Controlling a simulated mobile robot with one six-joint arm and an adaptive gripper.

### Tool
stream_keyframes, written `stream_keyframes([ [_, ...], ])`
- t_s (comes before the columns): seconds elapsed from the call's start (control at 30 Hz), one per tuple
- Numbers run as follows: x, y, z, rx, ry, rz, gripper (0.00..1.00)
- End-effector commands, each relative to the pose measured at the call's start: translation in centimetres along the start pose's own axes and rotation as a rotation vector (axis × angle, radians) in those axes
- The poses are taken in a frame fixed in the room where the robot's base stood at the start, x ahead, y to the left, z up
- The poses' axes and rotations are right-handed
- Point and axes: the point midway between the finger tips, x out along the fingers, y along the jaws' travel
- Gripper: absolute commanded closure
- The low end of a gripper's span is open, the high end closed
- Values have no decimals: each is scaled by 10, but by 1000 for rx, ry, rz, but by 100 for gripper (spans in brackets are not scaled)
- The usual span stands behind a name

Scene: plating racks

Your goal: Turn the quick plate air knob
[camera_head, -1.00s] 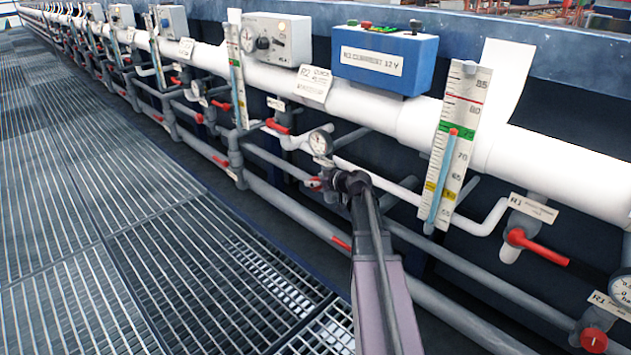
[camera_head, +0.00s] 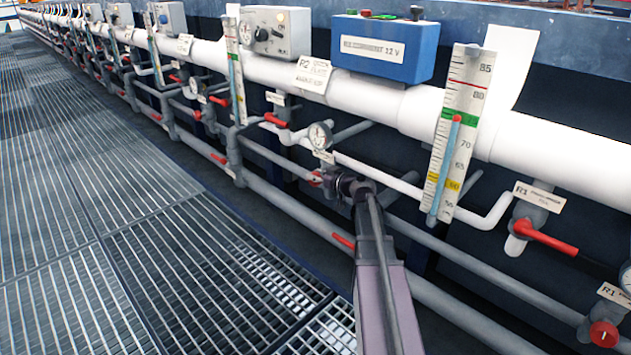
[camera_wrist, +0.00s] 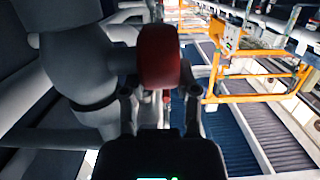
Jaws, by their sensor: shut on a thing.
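A red knob (camera_wrist: 158,58) sits on a grey valve body (camera_wrist: 85,60) in the wrist view. My gripper (camera_wrist: 160,100) is shut on the red knob, with one finger on each side of it. In the head view the red knob (camera_head: 315,178) shows just left of my gripper (camera_head: 335,182), below a round gauge (camera_head: 320,136). The arm hides part of the valve, and the fingertips are too small to make out there.
A white pipe (camera_head: 370,101) runs above, carrying a blue box (camera_head: 385,50) and a thermometer scale (camera_head: 460,135). Red lever handles (camera_head: 545,238) and another red knob (camera_head: 603,334) are at the right. Floor grating (camera_head: 130,210) at the left is clear.

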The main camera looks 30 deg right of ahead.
Motion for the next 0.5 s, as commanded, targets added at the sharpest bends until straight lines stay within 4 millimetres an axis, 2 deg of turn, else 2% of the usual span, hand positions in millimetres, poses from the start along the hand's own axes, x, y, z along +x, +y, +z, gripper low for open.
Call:
stream_keyframes([
  [0.47,0,0,0,0,50,-1,100],
  [0.5,0,0,0,0,50,-1,54],
])
